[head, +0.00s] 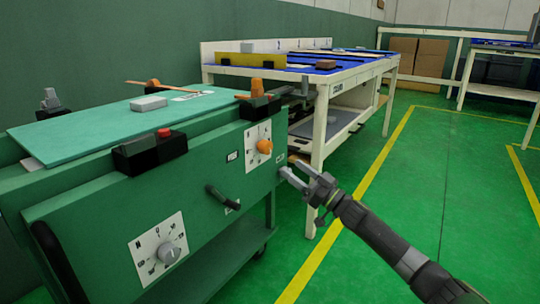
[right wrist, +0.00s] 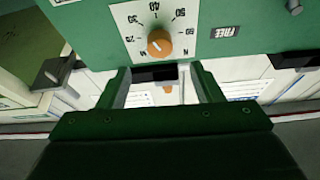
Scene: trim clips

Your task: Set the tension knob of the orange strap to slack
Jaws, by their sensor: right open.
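An orange knob (head: 264,146) sits on a white dial plate (head: 251,133) on the front of a green bench, near its right end. The knob (right wrist: 159,43) and its numbered plate (right wrist: 128,18) also show at the top of the right wrist view. I cannot read its setting surely. Orange pieces (head: 257,88) and a thin orange strip (head: 150,83) are on the bench top; I cannot tell which is the strap. My right gripper (head: 292,172) is open and empty, right of and below the orange knob, apart from it. My left gripper is not in view.
A grey knob (head: 168,253) on another dial plate is lower left on the bench front. A black handle (head: 222,198) sticks out between the dials. A black box with a red button (head: 163,132) is on the top edge. Open green floor (head: 430,180) lies right.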

